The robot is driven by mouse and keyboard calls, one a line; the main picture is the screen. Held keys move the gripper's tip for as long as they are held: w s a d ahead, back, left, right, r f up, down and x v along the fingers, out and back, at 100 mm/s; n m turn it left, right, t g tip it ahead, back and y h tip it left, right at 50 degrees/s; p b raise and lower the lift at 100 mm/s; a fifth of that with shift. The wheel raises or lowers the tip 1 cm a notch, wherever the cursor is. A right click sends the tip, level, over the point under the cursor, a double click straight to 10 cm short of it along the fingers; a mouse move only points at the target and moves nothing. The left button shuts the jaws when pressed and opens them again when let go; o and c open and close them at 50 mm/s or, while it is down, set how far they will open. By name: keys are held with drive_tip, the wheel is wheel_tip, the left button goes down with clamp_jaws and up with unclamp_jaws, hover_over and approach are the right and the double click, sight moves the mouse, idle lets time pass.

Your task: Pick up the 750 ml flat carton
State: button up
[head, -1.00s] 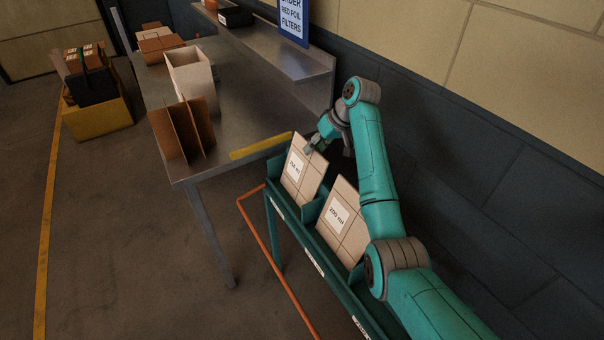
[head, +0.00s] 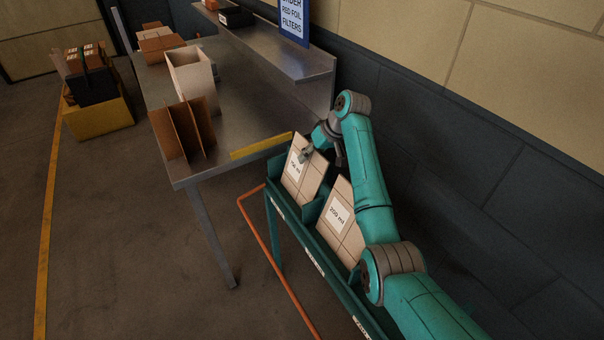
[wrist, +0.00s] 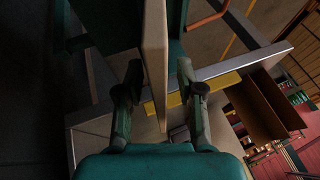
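The 750 ml flat carton (head: 311,181) is a tan folded flat with a white label. It leans in the far slot of the teal rack, and its label is partly covered by a finger. In the wrist view the carton (wrist: 155,55) shows edge-on between my two fingers. My gripper (wrist: 159,85) is open and straddles the carton's upper edge, with a visible gap on each side. In the head view my gripper (head: 321,155) is at the top of this carton, one finger in front of its face.
A second flat carton (head: 346,232), its label seeming to read 200 ml, leans in the nearer slot of the teal rack (head: 318,262). A steel table (head: 240,115) beyond holds a brown divider (head: 182,130) and a white open box (head: 192,75). A dark wall is close on the right.

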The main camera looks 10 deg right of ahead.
drive_tip(key=shift+f, duration=0.1)
clamp_jaws()
idle(0.4)
